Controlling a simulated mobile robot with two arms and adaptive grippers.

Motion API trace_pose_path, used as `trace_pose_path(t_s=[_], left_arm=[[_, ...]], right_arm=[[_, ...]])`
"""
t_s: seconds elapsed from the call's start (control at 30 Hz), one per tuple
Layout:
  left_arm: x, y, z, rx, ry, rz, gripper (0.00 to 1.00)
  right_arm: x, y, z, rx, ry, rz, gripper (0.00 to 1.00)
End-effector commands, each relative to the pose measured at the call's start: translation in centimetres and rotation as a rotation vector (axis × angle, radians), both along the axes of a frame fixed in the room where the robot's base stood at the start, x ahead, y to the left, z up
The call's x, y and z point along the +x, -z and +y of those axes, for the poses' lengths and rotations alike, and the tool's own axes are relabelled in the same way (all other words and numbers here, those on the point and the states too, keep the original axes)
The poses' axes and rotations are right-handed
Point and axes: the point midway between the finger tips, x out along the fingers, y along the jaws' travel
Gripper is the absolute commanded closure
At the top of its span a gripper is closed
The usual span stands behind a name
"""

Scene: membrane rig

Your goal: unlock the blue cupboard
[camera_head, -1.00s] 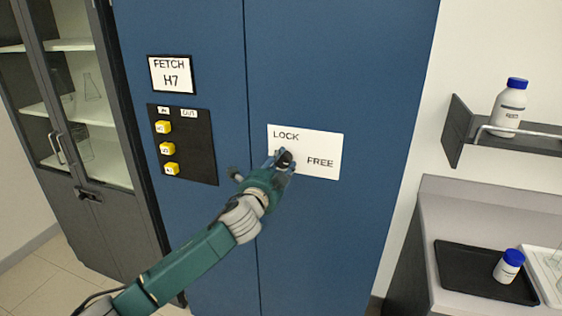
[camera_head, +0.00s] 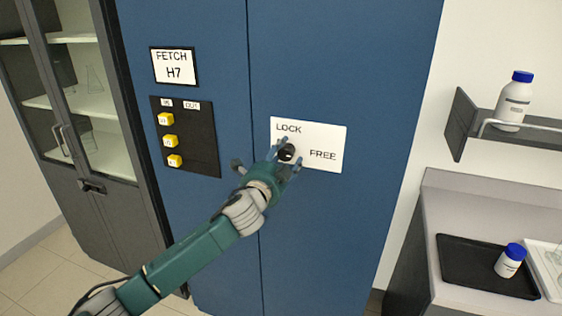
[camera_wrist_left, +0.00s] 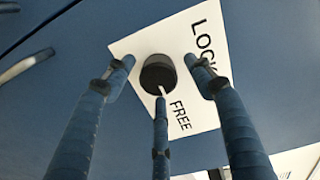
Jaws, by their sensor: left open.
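The blue cupboard (camera_head: 330,55) stands upright with its doors shut. On its right door is a white plate (camera_head: 328,134) marked LOCK at upper left and FREE at right; it also shows in the left wrist view (camera_wrist_left: 203,112). A round black knob (camera_head: 286,152) sits on the plate. My left gripper (camera_head: 284,156) is open at the knob. In the left wrist view, two fingers flank the knob (camera_wrist_left: 158,74) with gaps and a third points at its lower edge. A short pale mark shows there; I cannot tell whether it belongs to the knob.
A FETCH H7 sign (camera_head: 174,67) and a black panel (camera_head: 205,145) with yellow blocks are on the left door. A glass-fronted cabinet (camera_head: 70,110) stands at left. At right are a shelf (camera_head: 462,125) with a bottle and a counter with a black tray (camera_head: 465,275).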

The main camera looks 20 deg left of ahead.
Motion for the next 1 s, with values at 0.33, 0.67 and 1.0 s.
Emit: trace_pose_path(t_s=[0.33,0.67,1.0], left_arm=[[-6.1,0.0,0.1,0.002,0.003,0.0,0.46],[-11.2,-0.2,0.3,0.002,0.001,0.0,0.46],[-11.7,-0.2,0.3,0.002,0.001,-0.001,0.46]], right_arm=[[0.0,0.0,0.1,0.001,0.0,0.0,0.6],[0.0,0.0,0.1,0.001,0.001,-0.001,0.6],[0.0,0.0,0.1,0.001,0.001,0.0,0.6]])
